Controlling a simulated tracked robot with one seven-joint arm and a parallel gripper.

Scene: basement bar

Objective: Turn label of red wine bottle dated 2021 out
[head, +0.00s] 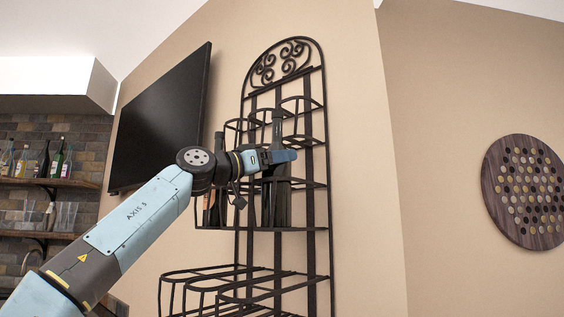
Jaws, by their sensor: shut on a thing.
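My gripper (284,157) is at the upper part of a black metal wine rack (325,165) that stands against the wall. It is shut on a dark wine bottle (277,200), which is upright in the rack. The bottle's neck shows above the gripper and its body below. Another dark bottle (217,211) stands in the same tier to the left, partly behind my arm. No label date can be read from here, so I cannot tell which bottle is dated 2021.
Lower rack tiers (215,288) look empty. A black television (160,125) hangs on the wall to the left. Bar shelves (40,183) with bottles and glasses are at far left. A round wooden board (525,190) hangs at right. The wall between is clear.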

